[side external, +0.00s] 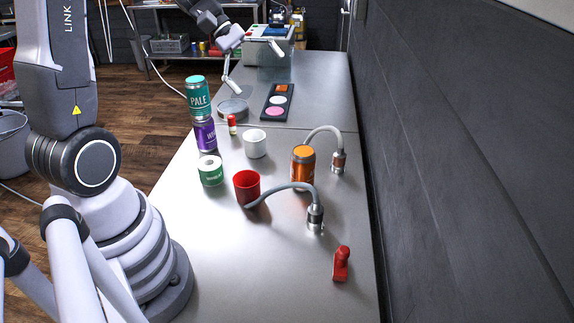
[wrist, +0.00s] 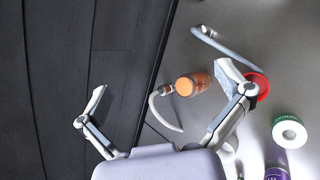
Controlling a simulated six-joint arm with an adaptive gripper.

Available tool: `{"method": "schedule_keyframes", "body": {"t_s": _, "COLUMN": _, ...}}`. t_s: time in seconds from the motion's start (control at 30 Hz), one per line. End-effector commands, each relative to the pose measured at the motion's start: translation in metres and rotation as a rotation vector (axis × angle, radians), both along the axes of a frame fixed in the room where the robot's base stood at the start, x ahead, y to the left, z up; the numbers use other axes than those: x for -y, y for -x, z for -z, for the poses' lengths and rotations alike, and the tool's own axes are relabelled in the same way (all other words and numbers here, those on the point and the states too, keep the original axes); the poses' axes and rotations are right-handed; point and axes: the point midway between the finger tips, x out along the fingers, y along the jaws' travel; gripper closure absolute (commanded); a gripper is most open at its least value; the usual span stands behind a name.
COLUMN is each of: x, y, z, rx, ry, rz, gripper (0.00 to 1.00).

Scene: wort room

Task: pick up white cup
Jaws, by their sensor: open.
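The white cup (side external: 255,147) stands upright on the steel table in the side view, behind the red cup and right of the purple can. In the wrist view I cannot clearly make it out; my right finger may hide it. My gripper (side external: 254,67) is open and empty, above the table's far part, beyond and higher than the white cup. Its two spread fingers also show in the wrist view (wrist: 164,88), with the wall behind the left one.
Near the white cup stand a red cup (side external: 246,187), orange can (side external: 302,168), green-labelled roll (side external: 210,171), purple can (side external: 205,135) with a teal can (side external: 198,97) on it, and a small red-capped bottle (side external: 232,125). Two bent hoses and a red stamp-like object (side external: 341,264) lie right.

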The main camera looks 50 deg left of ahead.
Motion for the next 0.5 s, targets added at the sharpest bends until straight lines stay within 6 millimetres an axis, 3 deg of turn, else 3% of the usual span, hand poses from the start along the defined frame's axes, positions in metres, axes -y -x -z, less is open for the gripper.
{"method": "schedule_keyframes", "body": {"t_s": 0.1, "x": -0.049, "y": -0.04, "z": 0.041, "rx": -0.08, "ry": 0.226, "rz": -0.286, "gripper": 0.0}}
{"method": "schedule_keyframes", "body": {"t_s": 0.2, "x": -0.098, "y": -0.064, "z": 0.079, "rx": -0.121, "ry": 0.401, "rz": -0.532, "gripper": 0.0}}
{"method": "schedule_keyframes", "body": {"t_s": 0.4, "x": -0.19, "y": -0.075, "z": 0.162, "rx": -0.161, "ry": 0.677, "rz": -0.966, "gripper": 0.0}}
{"method": "schedule_keyframes", "body": {"t_s": 0.5, "x": -0.216, "y": -0.071, "z": 0.19, "rx": -0.164, "ry": 0.751, "rz": -1.097, "gripper": 0.0}}
